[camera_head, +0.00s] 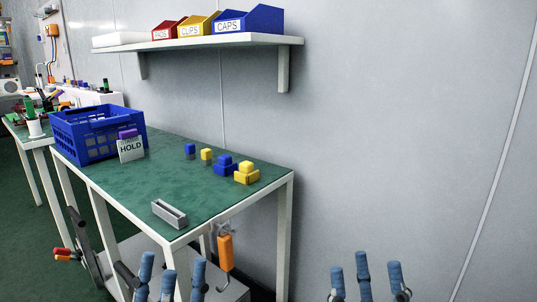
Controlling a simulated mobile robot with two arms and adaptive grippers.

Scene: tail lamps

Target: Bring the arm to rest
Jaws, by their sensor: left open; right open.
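My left gripper (172,276) shows at the bottom of the head view, left of centre. Its blue-padded fingers point up and stand apart, with nothing between them. It is in front of the near end of the green-topped table (205,195). My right gripper (367,275) shows at the bottom, right of centre, against the grey wall. Its blue-padded fingers are also spread and empty. Both grippers appear clear of the objects on the tabletop. The arms behind the fingers are mostly out of the frame.
A blue crate (97,142) with a HOLD sign (131,151) stands at the table's far left. Small blue blocks (225,167) and yellow blocks (247,176) sit towards the right edge. A grey holder (170,213) lies near the front. A wall shelf (200,43) carries labelled bins.

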